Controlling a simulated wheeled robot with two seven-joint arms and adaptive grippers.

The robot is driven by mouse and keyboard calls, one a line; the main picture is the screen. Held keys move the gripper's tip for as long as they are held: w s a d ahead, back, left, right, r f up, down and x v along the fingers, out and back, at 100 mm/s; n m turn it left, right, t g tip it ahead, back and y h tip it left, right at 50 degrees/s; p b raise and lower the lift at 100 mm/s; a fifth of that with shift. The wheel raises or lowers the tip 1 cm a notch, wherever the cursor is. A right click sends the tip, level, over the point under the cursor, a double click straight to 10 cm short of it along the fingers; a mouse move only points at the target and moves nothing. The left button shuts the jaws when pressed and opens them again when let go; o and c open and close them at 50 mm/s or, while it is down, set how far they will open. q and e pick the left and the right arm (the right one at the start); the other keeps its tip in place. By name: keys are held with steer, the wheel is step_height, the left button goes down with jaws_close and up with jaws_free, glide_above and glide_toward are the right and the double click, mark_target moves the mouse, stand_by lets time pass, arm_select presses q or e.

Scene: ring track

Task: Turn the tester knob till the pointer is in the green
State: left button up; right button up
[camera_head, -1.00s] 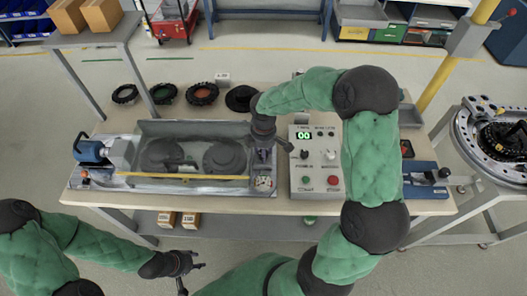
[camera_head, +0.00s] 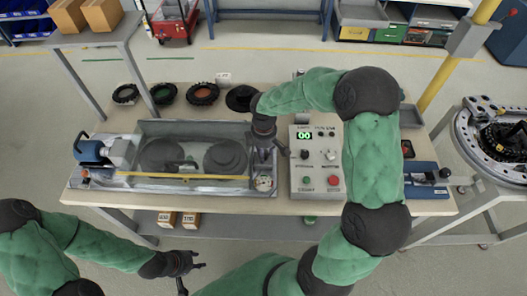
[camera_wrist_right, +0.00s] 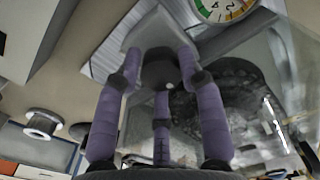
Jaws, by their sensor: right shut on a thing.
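My right gripper (camera_head: 264,158) reaches down at the right end of the clear-walled tester (camera_head: 210,125) on the bench. In the right wrist view its purple fingers (camera_wrist_right: 160,105) are closed around a dark round knob (camera_wrist_right: 160,72); the fingers hide part of it. The gauge (camera_head: 263,183) is just in front of the gripper. In the right wrist view the gauge (camera_wrist_right: 222,10) is cut off at the top edge, with coloured bands on its rim; I cannot tell where its pointer stands. My left gripper (camera_head: 188,264) is open and empty in front of the bench.
A grey control box (camera_head: 316,190) with a green display and a red button stands right of the tester. Several dark rings (camera_head: 203,93) lie along the bench's back edge. A blue motor (camera_head: 89,150) is at the tester's left end. A round fixture (camera_head: 480,165) stands at the right.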

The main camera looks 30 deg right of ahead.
steer(key=m, duration=0.5)
steer(key=shift+s+f+m, duration=0.1)
steer(key=shift+s+m, duration=0.1)
steer(key=shift+m, duration=0.1)
steer(key=m+b, duration=0.1)
steer(key=m, duration=0.4)
steer(key=shift+a+m, duration=0.1)
steer(key=shift+m, duration=0.3)
steer(key=o, duration=0.9)
steer(key=shift+s, duration=0.1)
